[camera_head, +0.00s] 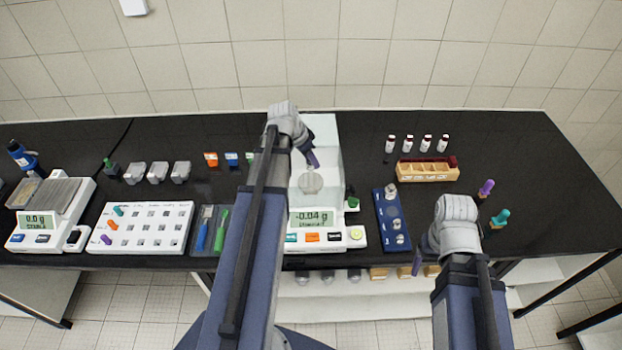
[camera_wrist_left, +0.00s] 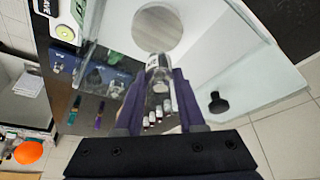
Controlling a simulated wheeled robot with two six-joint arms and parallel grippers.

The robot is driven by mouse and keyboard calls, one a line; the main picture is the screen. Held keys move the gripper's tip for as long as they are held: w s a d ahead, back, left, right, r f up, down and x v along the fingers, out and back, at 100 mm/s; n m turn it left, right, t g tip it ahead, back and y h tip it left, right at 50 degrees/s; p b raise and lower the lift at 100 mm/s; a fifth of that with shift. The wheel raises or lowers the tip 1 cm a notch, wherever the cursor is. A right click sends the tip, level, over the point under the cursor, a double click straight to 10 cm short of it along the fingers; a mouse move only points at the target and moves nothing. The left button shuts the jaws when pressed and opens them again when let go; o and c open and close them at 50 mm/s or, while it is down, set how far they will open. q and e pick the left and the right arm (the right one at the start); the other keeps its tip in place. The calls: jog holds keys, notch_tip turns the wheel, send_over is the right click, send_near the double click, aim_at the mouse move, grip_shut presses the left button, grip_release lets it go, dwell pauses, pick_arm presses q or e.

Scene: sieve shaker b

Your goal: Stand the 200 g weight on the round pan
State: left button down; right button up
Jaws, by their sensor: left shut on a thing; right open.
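My left gripper (camera_head: 313,163) reaches into the glass-walled balance (camera_head: 326,248). In the left wrist view its fingers (camera_wrist_left: 160,100) are shut on a shiny silver weight (camera_wrist_left: 158,66). The round pan (camera_head: 311,184) is a pale disc inside the balance. It also shows in the left wrist view (camera_wrist_left: 157,30), just past the weight's end. I cannot tell the height of the weight over the pan or read its marking. The balance display reads -0.04 g. My right gripper (camera_head: 417,264) is open and empty near the bench's front edge, right of the blue weight holder (camera_head: 379,207).
The balance's walls stand close around my left gripper. The blue holder has several silver weights. A wooden rack (camera_head: 427,171) and several capped vials stand at the back right. A white block with holes (camera_head: 140,228) and a second balance (camera_head: 47,215) are on the left.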

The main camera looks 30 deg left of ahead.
aim_at(308, 169)
pick_arm(q)
notch_tip(308, 169, down, 2)
jog(key=shift+s+f+b, duration=0.1)
jog(key=shift+f+b, duration=0.1)
jog(key=shift+b, duration=0.45)
notch_tip(308, 169, down, 4)
jog(key=b, duration=0.3)
jog(key=shift+b, duration=0.4)
jog(key=shift+r, duration=0.2)
pick_arm(e)
notch_tip(308, 169, down, 6)
jog(key=shift+s, duration=0.1)
pick_arm(q)
jog(key=shift+f, duration=0.1)
jog(key=c, duration=0.5)
grip_release()
pick_arm(e)
jog(key=shift+f, duration=0.15)
